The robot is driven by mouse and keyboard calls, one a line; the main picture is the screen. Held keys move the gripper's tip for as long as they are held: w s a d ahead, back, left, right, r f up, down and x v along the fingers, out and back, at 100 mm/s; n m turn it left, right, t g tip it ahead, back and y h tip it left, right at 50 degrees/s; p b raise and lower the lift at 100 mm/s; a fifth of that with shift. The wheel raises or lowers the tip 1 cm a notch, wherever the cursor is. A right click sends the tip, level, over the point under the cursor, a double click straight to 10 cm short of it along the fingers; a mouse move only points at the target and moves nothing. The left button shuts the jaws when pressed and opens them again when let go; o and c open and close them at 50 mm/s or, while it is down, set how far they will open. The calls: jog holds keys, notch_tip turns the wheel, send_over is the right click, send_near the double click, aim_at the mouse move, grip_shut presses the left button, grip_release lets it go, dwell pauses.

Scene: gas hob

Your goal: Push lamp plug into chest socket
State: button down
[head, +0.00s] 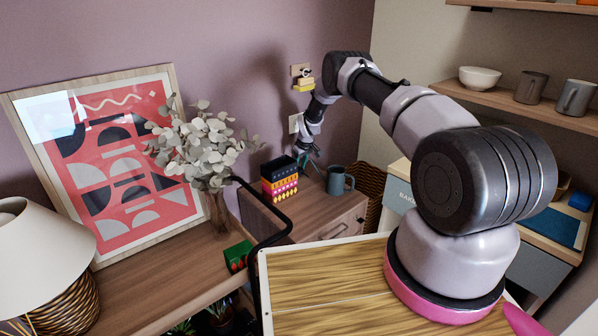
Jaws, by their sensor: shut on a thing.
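My gripper (308,158) points down just above the back of the wooden chest (313,232), close to the wall. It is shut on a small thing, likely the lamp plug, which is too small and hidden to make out. The lamp (40,245), with a cream shade and woven base, stands at the far left. Its cord cannot be traced.
A colourful patterned box (280,182) stands left of my gripper, and a dark teal mug (338,181) stands right of it. A vase of leaves (215,205) and a framed picture (105,150) are left. Shelves with a bowl (480,77) and mugs are right.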

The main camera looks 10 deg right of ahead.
notch_tip(320, 180, up, 9)
dwell(0.5)
